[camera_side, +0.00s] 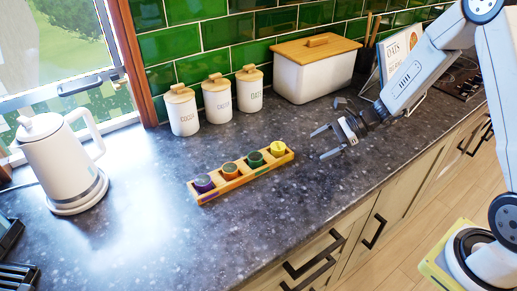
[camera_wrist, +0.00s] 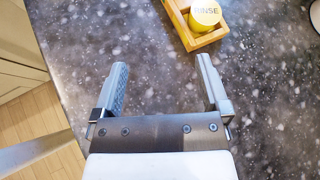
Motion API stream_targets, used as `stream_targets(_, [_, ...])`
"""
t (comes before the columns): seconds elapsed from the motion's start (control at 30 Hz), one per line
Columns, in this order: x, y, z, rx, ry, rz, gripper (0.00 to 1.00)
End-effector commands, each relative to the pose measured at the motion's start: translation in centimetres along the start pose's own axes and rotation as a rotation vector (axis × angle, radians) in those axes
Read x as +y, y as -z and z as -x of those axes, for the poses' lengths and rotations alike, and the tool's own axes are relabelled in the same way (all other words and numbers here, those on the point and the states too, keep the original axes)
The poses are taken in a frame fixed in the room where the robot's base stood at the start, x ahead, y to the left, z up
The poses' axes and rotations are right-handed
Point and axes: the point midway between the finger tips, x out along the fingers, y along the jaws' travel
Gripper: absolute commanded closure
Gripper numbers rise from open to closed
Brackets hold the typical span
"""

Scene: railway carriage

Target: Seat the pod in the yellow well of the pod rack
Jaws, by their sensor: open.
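The pod rack (camera_side: 218,189) is a narrow wooden block lying slantwise on the dark countertop. Its wells run purple (camera_side: 204,183), orange (camera_side: 230,170), green (camera_side: 255,159) and yellow at the right end. A yellow pod (camera_side: 278,147) stands upright in that right end. In the wrist view the pod (camera_wrist: 205,13) shows a pale top lettered "RINSE", inside the rack's end (camera_wrist: 203,41). How deep it sits I cannot tell. My gripper (camera_side: 326,143) is open and empty, right of the rack and apart from it. Its open fingers also show in the wrist view (camera_wrist: 162,65).
Three white canisters (camera_side: 217,99) and a white bread box (camera_side: 315,72) with a wooden lid stand behind the rack. A small dark object (camera_side: 340,102) lies behind my gripper. A white kettle (camera_side: 62,165) is at left. The counter in front of the rack is clear.

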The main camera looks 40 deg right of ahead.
Motion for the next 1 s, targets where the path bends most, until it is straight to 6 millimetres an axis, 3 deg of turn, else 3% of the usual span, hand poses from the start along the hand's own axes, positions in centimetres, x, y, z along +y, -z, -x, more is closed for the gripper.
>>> stream_targets(0.3, [7.5, -1.2, 0.7, 0.262, -0.336, 0.475, 0.05])
stream_targets(0.5, [10.5, -1.2, 2.3, 0.407, -0.521, 0.828, 0.05])
stream_targets(0.7, [12.1, -1.4, 4.1, 0.525, -0.678, 1.212, 0.05])
stream_targets(1.0, [12.6, -2.5, 5.7, 0.623, -0.825, 1.703, 0.05])
